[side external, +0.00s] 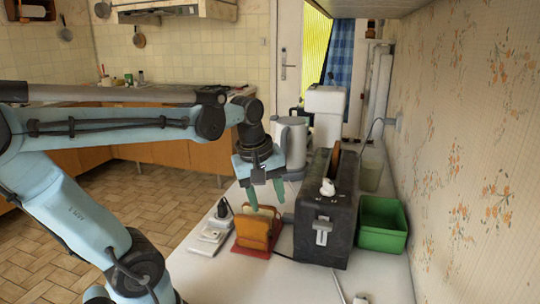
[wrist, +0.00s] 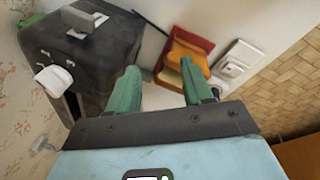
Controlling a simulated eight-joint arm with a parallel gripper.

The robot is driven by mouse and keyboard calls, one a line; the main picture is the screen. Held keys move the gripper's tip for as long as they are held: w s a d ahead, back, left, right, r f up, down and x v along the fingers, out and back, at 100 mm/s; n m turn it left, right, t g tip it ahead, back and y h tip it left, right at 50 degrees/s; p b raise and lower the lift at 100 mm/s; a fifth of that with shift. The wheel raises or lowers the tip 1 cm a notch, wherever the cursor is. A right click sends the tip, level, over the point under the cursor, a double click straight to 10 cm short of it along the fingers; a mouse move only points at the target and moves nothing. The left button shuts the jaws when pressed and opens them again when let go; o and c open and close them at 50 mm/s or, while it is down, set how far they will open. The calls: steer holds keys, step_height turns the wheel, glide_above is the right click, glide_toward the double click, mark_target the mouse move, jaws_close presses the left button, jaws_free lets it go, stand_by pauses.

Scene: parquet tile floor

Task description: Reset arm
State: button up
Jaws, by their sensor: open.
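My gripper (side external: 263,185) hangs above the white counter with its two green fingers pointing down. In the wrist view my gripper (wrist: 158,88) has its fingers spread apart with nothing between them. It is above the red holder (side external: 257,236) with orange-brown slices (side external: 253,231), and apart from it as far as I can tell. The holder also shows in the wrist view (wrist: 205,44). The black toaster (side external: 325,215) stands to the right of my gripper, with a brown slice (side external: 335,158) sticking up from its top.
A green bin (side external: 382,226) stands right of the toaster by the wall. A small white device (side external: 212,235) lies left of the holder. The counter's front (side external: 225,280) is mostly clear.

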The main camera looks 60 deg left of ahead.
steer(key=w+d+f+m+t, duration=0.1)
steer(key=d+f+m+t, duration=0.2)
steer(key=d+m, duration=0.6)
steer(key=m+t, duration=0.1)
steer(key=m, duration=0.5)
steer(key=shift+w+h, duration=0.35)
steer(key=shift+h, duration=0.05)
